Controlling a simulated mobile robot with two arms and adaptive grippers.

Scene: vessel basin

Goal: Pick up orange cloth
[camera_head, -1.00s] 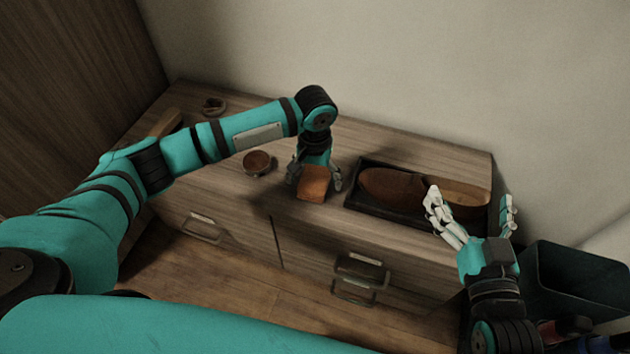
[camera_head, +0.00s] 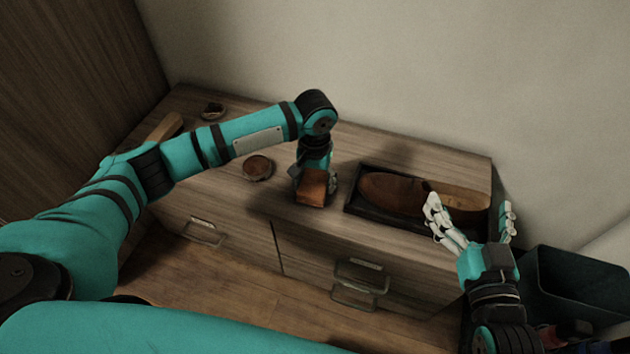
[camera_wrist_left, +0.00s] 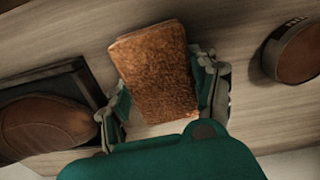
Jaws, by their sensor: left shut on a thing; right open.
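The orange cloth (camera_head: 312,190) is a small folded orange-brown block at the front of the wooden cabinet top, left of the tray. My left gripper (camera_head: 316,184) points down over it and is shut on it. In the left wrist view the cloth (camera_wrist_left: 157,72) sits between the two fingers of my left gripper (camera_wrist_left: 168,98). I cannot tell whether the cloth still touches the cabinet top. My right gripper (camera_head: 472,216) is open and empty, in front of the tray's right part.
A black tray (camera_head: 362,211) with brown shoes (camera_head: 395,192) stands right of the cloth. A round tin (camera_head: 257,167) is to its left. A small dish (camera_head: 213,111) and a wooden object (camera_head: 165,127) lie further left. A dark bin (camera_head: 580,285) stands at the right.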

